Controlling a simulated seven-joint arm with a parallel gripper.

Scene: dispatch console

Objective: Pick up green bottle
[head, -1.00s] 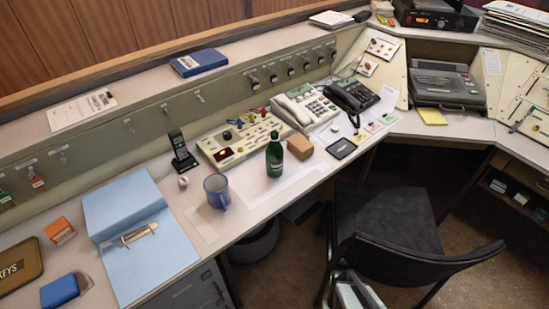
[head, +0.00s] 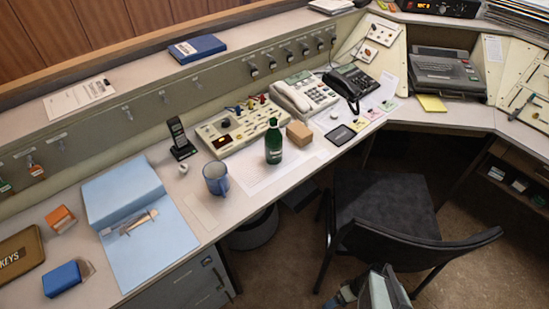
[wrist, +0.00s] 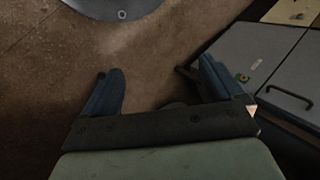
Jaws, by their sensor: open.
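The green bottle (head: 274,142) stands upright on the desk, on a white sheet (head: 262,172), in the head view. It has a dark cap and a label. A tan block (head: 299,134) stands close to its right and a blue mug (head: 216,179) to its left. My gripper (wrist: 158,82) is open and empty in the wrist view, with its two blue fingers spread over the floor. In the head view, part of my arm shows at the bottom edge, below desk height and well away from the bottle. The bottle is not in the wrist view.
A black chair (head: 385,208) stands before the desk, close to my arm. A control panel (head: 238,127) and telephones (head: 304,96) lie behind the bottle. A blue binder (head: 150,242) lies at left. The wrist view shows a drawer cabinet (wrist: 262,60) at right.

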